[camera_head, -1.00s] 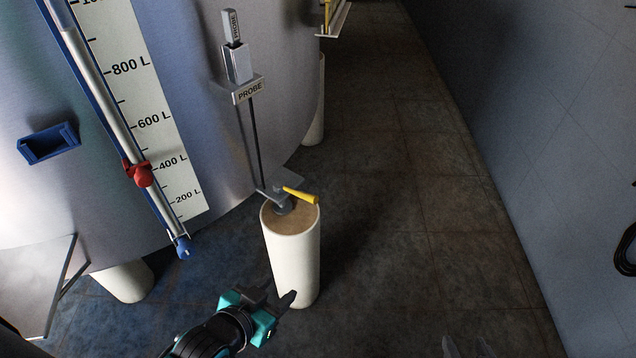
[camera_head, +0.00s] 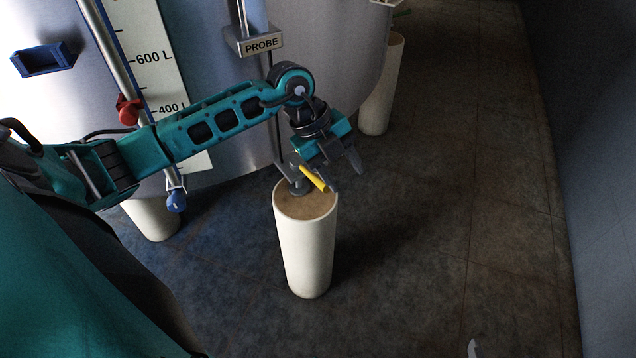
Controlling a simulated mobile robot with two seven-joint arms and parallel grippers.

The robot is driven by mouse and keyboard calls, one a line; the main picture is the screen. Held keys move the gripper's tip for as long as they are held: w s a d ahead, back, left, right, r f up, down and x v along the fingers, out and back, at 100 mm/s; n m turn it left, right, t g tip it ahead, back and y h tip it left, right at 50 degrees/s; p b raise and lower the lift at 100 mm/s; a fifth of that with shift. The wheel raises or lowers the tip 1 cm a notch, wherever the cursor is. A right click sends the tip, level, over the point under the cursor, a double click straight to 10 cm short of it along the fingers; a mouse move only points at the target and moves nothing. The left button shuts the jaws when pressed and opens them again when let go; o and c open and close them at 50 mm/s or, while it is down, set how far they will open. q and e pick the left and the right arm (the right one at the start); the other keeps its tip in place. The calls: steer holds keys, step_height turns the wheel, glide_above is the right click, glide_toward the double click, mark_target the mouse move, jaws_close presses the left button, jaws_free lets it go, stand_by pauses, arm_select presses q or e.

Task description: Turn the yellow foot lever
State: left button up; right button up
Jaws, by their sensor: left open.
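The yellow foot lever (camera_head: 314,178) sticks out to the lower right from a grey fitting on top of a white cylindrical post (camera_head: 305,250). My left arm comes in from the left across the tank. My left gripper (camera_head: 335,178) is open at the lever, with one finger close to its left side and the other out to its right. I cannot tell whether a finger touches the lever. The grey fitting is partly hidden behind the gripper. A small pale tip at the bottom edge may belong to my right gripper, but it is too little to tell.
The steel tank (camera_head: 335,60) fills the back, with a level scale, a red clamp (camera_head: 128,110), a blue valve (camera_head: 176,200) and a probe holder (camera_head: 255,42). Another white leg (camera_head: 382,90) stands behind right. The floor to the right is clear up to the wall (camera_head: 590,150).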

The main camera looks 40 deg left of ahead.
mark_target(317, 178)
arm_select(q)
steer(key=w+a+r+n+y, duration=0.15)
steer(key=a+y, duration=0.25)
steer(key=a, duration=0.5)
steer(key=shift+n, duration=0.35)
steer(key=w+f+b, duration=0.1)
steer(key=f, duration=0.3)
steer(key=f+b, duration=0.1)
steer(key=f, duration=0.3)
steer(key=w+f+b, duration=0.1)
steer(key=f, duration=0.4)
steer(key=shift+w+d, duration=0.3)
steer(key=shift+d, duration=0.1)
arm_select(e)
steer(key=f, duration=0.2)
steer(key=shift+a+f, duration=0.35)
steer(key=shift+f, duration=0.05)
arm_select(q)
jaws_close()
steer(key=shift+r, duration=0.1)
